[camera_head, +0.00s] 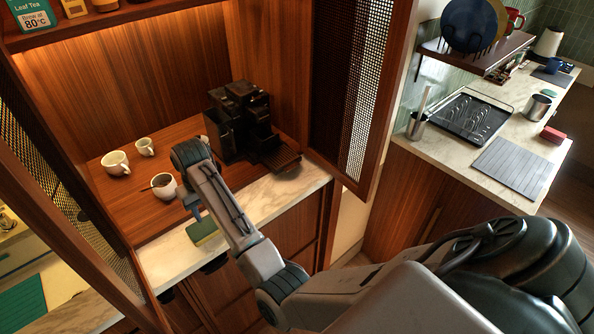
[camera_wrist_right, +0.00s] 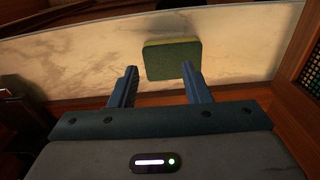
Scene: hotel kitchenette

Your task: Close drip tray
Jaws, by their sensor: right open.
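The black coffee machine (camera_head: 238,118) stands at the back right of the wooden cabinet floor. Its drip tray (camera_head: 281,157), dark with a slatted top, juts out from the machine's base toward the counter edge. My right arm reaches in from the lower right, left of the machine. My right gripper (camera_head: 192,203) is mostly hidden behind my arm, apart from the tray and to its left. In the right wrist view my right gripper (camera_wrist_right: 158,80) is open and empty, its two fingers apart. The tray cannot be made out there. My left gripper is in neither view.
A green-yellow sponge (camera_head: 203,230) lies on the marble strip (camera_head: 246,205); it also shows beyond the fingertips in the right wrist view (camera_wrist_right: 172,60). Several white cups, one of them a mug (camera_head: 163,185), stand left. An open mesh door (camera_head: 352,95) is close right of the machine.

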